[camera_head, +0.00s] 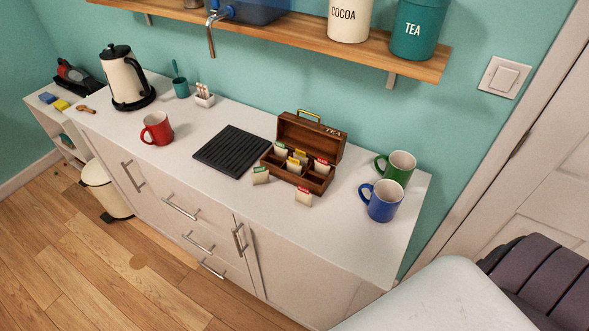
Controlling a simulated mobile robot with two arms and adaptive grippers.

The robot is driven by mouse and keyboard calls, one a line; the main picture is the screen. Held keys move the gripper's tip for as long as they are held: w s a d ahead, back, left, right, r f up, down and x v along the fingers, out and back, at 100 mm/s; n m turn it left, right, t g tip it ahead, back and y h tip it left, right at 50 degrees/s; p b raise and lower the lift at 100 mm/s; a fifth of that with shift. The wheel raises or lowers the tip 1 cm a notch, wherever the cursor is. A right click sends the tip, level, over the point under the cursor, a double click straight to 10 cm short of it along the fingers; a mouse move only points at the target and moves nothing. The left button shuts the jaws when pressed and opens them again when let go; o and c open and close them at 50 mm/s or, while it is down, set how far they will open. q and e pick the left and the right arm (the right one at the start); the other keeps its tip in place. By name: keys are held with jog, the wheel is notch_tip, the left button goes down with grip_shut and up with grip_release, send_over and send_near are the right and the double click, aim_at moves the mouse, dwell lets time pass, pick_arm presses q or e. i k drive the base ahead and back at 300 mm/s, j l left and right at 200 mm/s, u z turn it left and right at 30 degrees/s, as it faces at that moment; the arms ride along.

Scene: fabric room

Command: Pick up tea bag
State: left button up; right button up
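A wooden tea box (331,151) with its lid open stands on the white counter (225,109). It holds several tea bags with coloured tags in its compartments, among them a red-tagged one (321,170) at the right. Two tea bags are outside the box, on the counter in front of it: a green-tagged one (261,177) by its left end, and a red-tagged one (304,199) by its right end.
A dark ribbed tray (232,151) lies left of the box. Blue (382,203) and green (399,168) mugs stand to its right. A red mug (157,130) and a kettle (126,78) stand further left. A shelf (290,43) overhangs the back. The counter's right front is clear.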

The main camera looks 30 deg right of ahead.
aim_at(293, 164)
jog(key=i+j+z, duration=0.15)
jog(key=z, duration=1.6)
jog(key=j+z, duration=0.45)
jog(key=j, duration=0.2)
jog(key=j+z, duration=0.45)
jog(key=j, duration=0.2)
jog(key=k+j+z, duration=0.15)
jog(key=j+z, duration=0.25)
jog(key=j, duration=0.2)
